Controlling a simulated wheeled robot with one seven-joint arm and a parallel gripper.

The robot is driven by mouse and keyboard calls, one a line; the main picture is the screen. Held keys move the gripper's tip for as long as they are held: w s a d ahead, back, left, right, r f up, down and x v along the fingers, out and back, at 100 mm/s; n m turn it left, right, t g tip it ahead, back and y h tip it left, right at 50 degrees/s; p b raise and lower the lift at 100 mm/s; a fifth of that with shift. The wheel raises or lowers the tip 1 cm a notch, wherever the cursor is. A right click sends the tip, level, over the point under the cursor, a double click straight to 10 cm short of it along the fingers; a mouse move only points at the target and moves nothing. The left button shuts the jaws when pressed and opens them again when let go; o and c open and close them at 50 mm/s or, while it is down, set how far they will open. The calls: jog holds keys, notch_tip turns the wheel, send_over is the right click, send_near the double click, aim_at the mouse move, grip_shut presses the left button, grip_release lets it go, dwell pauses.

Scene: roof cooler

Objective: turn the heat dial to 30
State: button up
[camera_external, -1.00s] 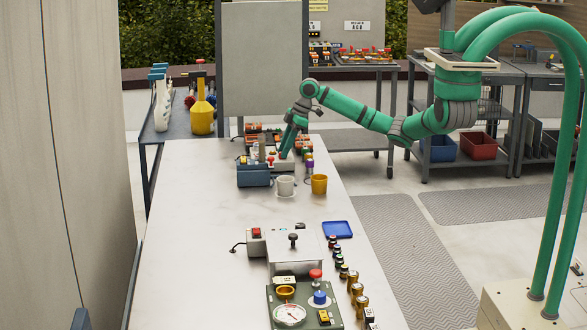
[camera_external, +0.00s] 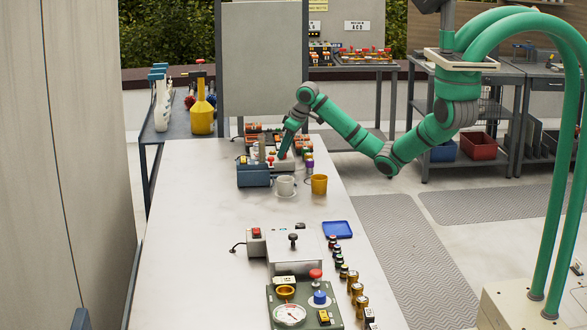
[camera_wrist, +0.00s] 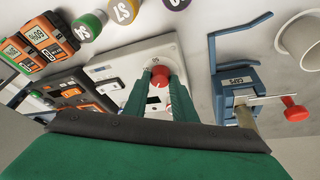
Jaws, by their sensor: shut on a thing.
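My gripper (camera_wrist: 160,84) is shut on a red knob (camera_wrist: 160,73) on a pale box (camera_wrist: 118,88) in the wrist view. The two green fingers lie on either side of the knob, which has a light ring around it. I take this knob as the heat dial; its scale and any number it points to cannot be read. In the external view my gripper (camera_external: 284,153) reaches down to the far part of the white table, and the knob between its fingers is mostly hidden.
A blue caps press (camera_wrist: 238,90) with a red-ended lever stands right beside the box. Orange meters (camera_wrist: 40,40) and several coloured-capped bottles (camera_wrist: 90,22) crowd the other side. The table's middle left (camera_external: 195,215) is clear.

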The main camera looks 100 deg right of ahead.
jog(key=shift+m+g+h, duration=0.4)
jog(key=shift+m+g, duration=0.1)
jog(key=shift+m, duration=1.4)
jog(key=o, duration=1)
jog(key=shift+r, duration=0.1)
jog(key=v, duration=0.4)
jog(key=shift+w+r, duration=0.15)
jog(key=shift+w, duration=0.05)
jog(key=shift+s+a+r, duration=0.15)
jog(key=shift+s+r, duration=0.1)
jog(key=shift+r, duration=0.2)
jog(key=shift+v, duration=2.7)
